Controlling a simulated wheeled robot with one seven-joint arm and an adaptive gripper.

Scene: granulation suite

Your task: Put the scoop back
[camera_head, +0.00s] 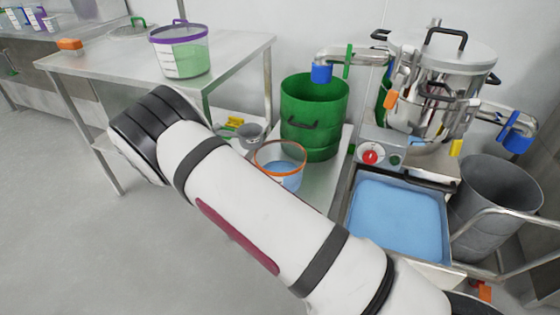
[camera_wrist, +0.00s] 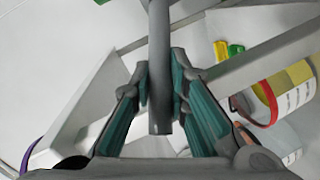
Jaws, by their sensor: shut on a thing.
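In the wrist view my gripper (camera_wrist: 160,80) is closed around the grey scoop handle (camera_wrist: 158,28), which stands between the teal finger pads and runs out of the top of the picture. The bowl is outside that view. In the head view the scoop's grey metal bowl (camera_head: 251,133) shows just beyond my arm, left of the green drum. My arm hides the gripper and most of the handle there. The bowl appears to be near the orange-rimmed tub (camera_head: 280,170) of blue material; I cannot tell whether it touches anything.
A steel table (camera_head: 110,67) at the back left carries a purple-rimmed bucket (camera_head: 182,62). The green drum (camera_head: 313,125) stands behind the tub. Right are a steel vessel (camera_head: 440,75), a tray of blue material (camera_head: 349,228) and a grey bin (camera_head: 490,205).

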